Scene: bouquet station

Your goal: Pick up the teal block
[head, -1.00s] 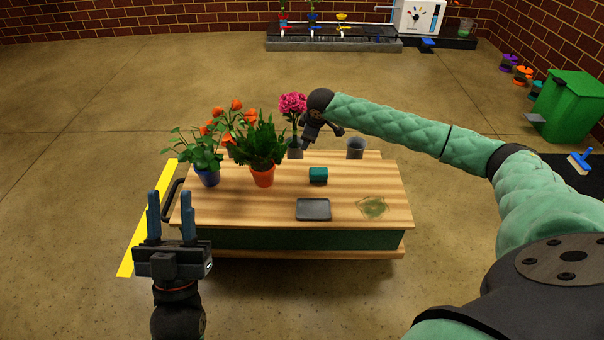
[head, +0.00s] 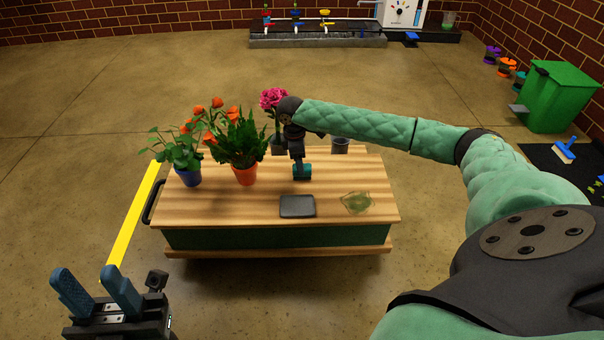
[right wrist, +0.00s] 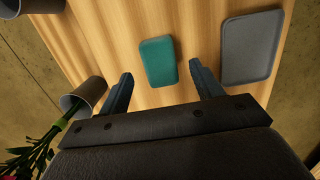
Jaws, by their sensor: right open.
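The teal block (head: 302,174) lies on the wooden table top (head: 230,207), behind the dark tray. In the head view my right gripper (head: 300,163) is right over it and partly covers it. In the right wrist view the teal block (right wrist: 158,62) lies ahead of and between the two fingers of my right gripper (right wrist: 160,84), which is open and empty. Whether a finger touches the block I cannot tell. My left gripper (head: 97,288) is at the lower left, off the table, with its fingers apart and nothing between them.
The dark tray (head: 297,206) lies in front of the block, with a greenish flat item (head: 357,202) to its right. A blue pot (head: 188,177) and an orange pot (head: 245,176) with plants stand at left. A grey cup (head: 340,146) and a pink flower (head: 273,98) are behind.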

